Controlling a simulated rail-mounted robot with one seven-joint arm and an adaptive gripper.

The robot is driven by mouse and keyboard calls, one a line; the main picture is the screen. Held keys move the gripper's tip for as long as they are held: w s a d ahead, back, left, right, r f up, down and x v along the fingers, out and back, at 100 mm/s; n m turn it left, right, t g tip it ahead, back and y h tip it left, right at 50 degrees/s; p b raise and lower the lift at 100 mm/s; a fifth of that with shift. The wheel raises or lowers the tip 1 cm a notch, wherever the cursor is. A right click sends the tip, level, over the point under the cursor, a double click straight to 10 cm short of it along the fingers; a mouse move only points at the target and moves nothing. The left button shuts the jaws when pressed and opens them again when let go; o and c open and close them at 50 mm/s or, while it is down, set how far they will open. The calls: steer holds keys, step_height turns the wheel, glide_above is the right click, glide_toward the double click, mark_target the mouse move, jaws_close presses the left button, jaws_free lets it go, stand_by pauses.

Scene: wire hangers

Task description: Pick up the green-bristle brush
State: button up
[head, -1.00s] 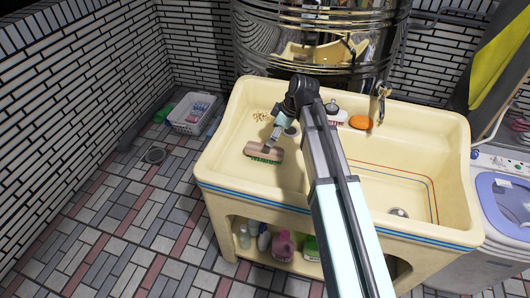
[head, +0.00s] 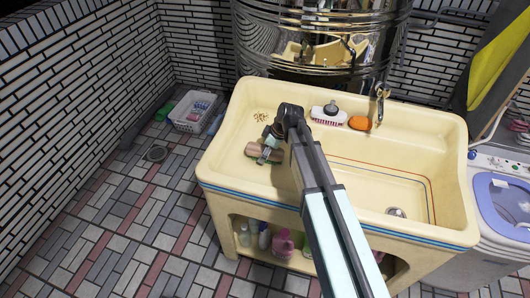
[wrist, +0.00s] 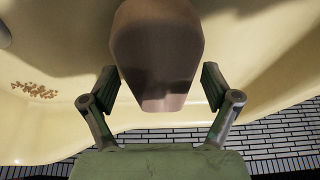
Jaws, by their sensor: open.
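The green-bristle brush (head: 253,149) has a brown wooden block and lies on the raised left part of the cream sink. My gripper (head: 267,154) is over its right part in the head view and hides much of it; the green bristles are hard to make out there. In the wrist view the brown block (wrist: 157,45) reaches in from the top, its near end between my two open fingers (wrist: 160,86). Gaps show on both sides, so neither finger appears to touch it. The bristles are hidden in the wrist view.
The cream sink (head: 230,115) has a white brush with reddish bristles (head: 328,116) and an orange soap (head: 359,123) on its back ledge. A metal tank stands behind. Bottles (head: 284,243) sit on the shelf below. A washing machine (head: 500,200) is at right.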

steer(key=shift+f, duration=0.2)
steer(key=c, duration=1.3)
steer(key=shift+r, duration=0.1)
